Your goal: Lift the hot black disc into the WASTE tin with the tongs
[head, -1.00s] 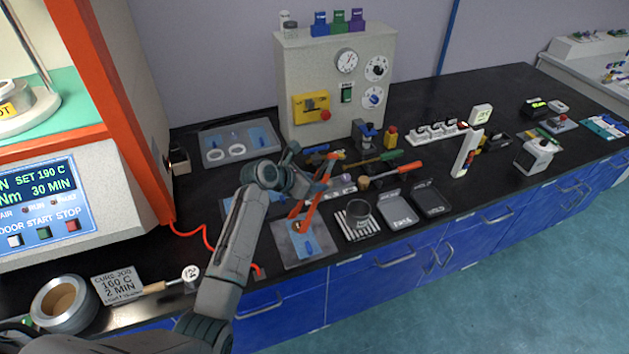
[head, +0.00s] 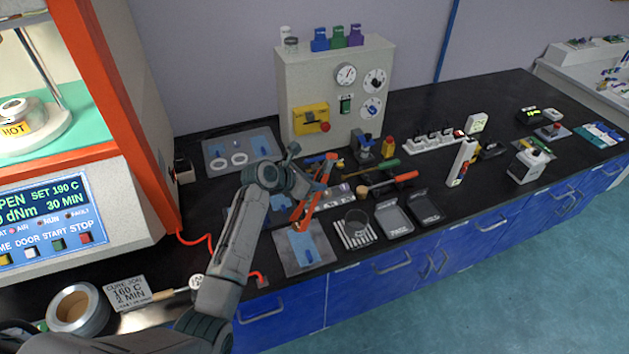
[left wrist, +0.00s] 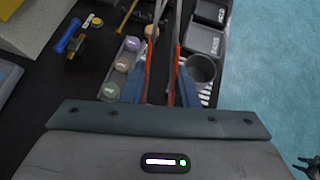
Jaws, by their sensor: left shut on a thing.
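My left gripper (head: 308,188) is shut on the tongs (head: 298,214), which have orange handles. They are above the bench, near a grey mat with a blue shape. In the left wrist view the tongs' orange arms (left wrist: 148,75) run forward between my fingers. A round grey tin (head: 357,218) stands open on a striped rack, right of the tongs; its lettering is too small to read. Inside the machine at far left sits a round metal piece with a yellow HOT tag (head: 15,129). I cannot make out the black disc. A dark part at the wrist view's lower right may be my right gripper (left wrist: 310,168).
The machine's orange frame (head: 120,120) stands left; its display (head: 45,204) reads OPEN. Two dark trays (head: 393,218) lie right of the tin. A control box (head: 335,95) stands behind.

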